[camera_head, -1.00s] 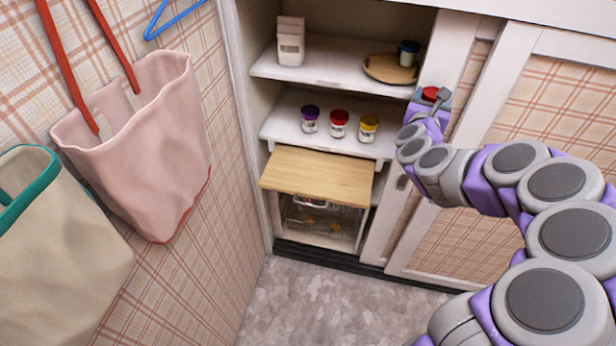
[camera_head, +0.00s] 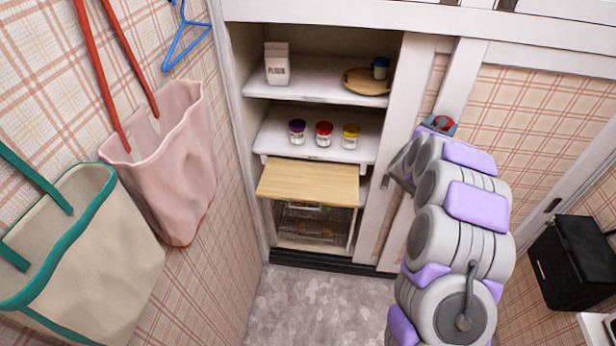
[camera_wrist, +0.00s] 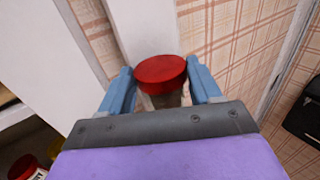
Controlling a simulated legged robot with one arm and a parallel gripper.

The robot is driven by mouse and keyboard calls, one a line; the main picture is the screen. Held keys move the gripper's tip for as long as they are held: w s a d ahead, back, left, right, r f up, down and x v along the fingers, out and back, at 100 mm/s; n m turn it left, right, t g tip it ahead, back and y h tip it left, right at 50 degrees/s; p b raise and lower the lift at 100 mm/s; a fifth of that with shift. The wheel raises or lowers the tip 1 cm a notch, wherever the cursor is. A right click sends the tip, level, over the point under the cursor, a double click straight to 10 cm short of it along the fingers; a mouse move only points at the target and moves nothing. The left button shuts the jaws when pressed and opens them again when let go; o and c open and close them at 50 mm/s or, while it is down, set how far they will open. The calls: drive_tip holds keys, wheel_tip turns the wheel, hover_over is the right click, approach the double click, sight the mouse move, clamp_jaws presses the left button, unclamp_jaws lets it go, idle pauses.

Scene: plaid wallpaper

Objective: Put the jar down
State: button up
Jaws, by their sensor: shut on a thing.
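My gripper (camera_wrist: 160,68) is shut on a jar with a red lid (camera_wrist: 162,75). One blue finger is on each side of the jar, which looks roughly upright. Its lower part is hidden behind the gripper's palm. In the head view, my gripper (camera_head: 438,126) and the jar's red lid (camera_head: 444,121) show small, in front of the white frame and plaid panel right of the open shelves. The jar is apart from the shelves.
The middle shelf (camera_head: 275,150) bears jars with purple (camera_head: 297,132), red (camera_head: 323,134) and yellow (camera_head: 350,136) lids. The upper shelf holds a flour carton (camera_head: 277,65), wooden plate (camera_head: 360,84) and dark blue jar (camera_head: 380,69). A wooden board (camera_head: 308,182) juts out below. Bags (camera_head: 170,165) hang left.

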drive_tip(key=shift+d, duration=0.2)
drive_tip(key=shift+a+f+p, duration=0.1)
drive_tip(key=shift+f+p, duration=0.05)
drive_tip(key=shift+p, duration=0.25)
drive_tip(key=a+f+n+t+y+p, duration=0.25)
drive_tip(key=a+f+p, duration=0.25)
drive_tip(key=a+f, duration=1)
drive_tip(key=s+a+f+n+y+p, duration=0.1)
drive_tip(key=s+a+f+y+p, duration=0.1)
drive_tip(key=s+a+f, duration=0.45)
drive_tip(key=s+a+f+n+y+p, duration=0.15)
drive_tip(key=s+a, duration=0.25)
drive_tip(key=a, duration=0.6)
drive_tip(key=b, duration=0.9)
hover_over(307, 187)
drive_tip(key=s, duration=0.1)
drive_tip(key=shift+s+d+f+y, duration=0.2)
drive_tip(key=shift+d+f+y, duration=0.2)
drive_tip(key=shift+f, duration=0.1)
drive_tip(key=f, duration=0.1)
drive_tip(key=w+f+b, duration=0.1)
drive_tip(key=a+f, duration=0.1)
drive_tip(key=shift+w+f+b, duration=0.25)
drive_tip(key=shift+w+b, duration=0.1)
drive_tip(key=shift+d+r, duration=0.1)
